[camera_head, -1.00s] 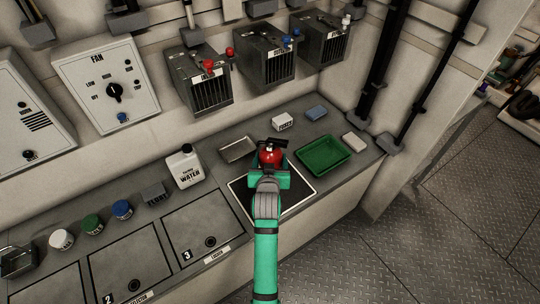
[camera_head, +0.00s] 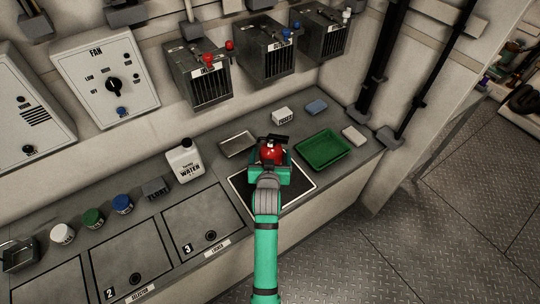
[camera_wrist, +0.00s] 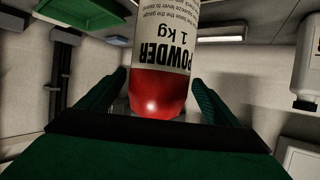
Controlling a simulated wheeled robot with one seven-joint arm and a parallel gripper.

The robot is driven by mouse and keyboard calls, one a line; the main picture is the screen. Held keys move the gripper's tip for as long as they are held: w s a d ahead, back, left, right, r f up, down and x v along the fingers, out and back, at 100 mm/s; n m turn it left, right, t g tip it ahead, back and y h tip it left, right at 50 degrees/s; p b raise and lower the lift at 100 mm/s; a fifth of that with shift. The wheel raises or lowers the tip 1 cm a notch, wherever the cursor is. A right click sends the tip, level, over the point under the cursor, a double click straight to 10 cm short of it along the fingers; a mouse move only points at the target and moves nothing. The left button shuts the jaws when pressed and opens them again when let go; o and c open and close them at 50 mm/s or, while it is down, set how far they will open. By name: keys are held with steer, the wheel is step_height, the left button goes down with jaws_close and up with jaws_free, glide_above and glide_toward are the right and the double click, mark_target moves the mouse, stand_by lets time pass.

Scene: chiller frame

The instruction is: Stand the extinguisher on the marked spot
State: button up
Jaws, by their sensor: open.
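The extinguisher (camera_head: 272,153) is a small red bottle with a black handle on top. It appears upright over the black square mat with a pale outline (camera_head: 298,191), towards its far side. Its base is hidden, so contact with the mat cannot be seen. My green gripper (camera_head: 271,165) is around the bottle from the near side. In the wrist view, the extinguisher's white "POWDER 1 kg" label (camera_wrist: 165,42) and red body lie between the two open fingers of my gripper (camera_wrist: 158,80), with narrow gaps beside it.
A metal tray (camera_head: 225,151) is left of the mat, and a green tray (camera_head: 345,150) is right of it. A white water jug (camera_head: 184,163) stands further left. A fuses box (camera_head: 282,115) and blue block (camera_head: 316,106) lie behind. Wall-mounted heater-like boxes (camera_head: 264,52) overhang the counter's back.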

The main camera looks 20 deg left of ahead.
steer(key=v, duration=1.2)
steer(key=s+d+f+h, duration=0.1)
steer(key=s+d+f, duration=0.2)
steer(key=s, duration=0.2)
steer(key=s+d+f+m+t, duration=0.1)
steer(key=s+d+f, duration=0.1)
steer(key=s+d, duration=0.3)
steer(key=s+d+f+h, duration=0.1)
steer(key=s+d+f, duration=0.15)
steer(key=s, duration=0.35)
steer(key=s+d+r+m+h, duration=0.1)
steer(key=s+d+r, duration=0.1)
steer(key=s, duration=0.7)
steer(key=s+d+r+m+t, duration=0.1)
steer(key=s+d+r, duration=0.2)
steer(key=s, duration=0.6)
steer(key=shift+s+d+h, duration=0.25)
steer(key=shift+d+h, duration=0.1)
steer(key=shift+h, duration=0.05)
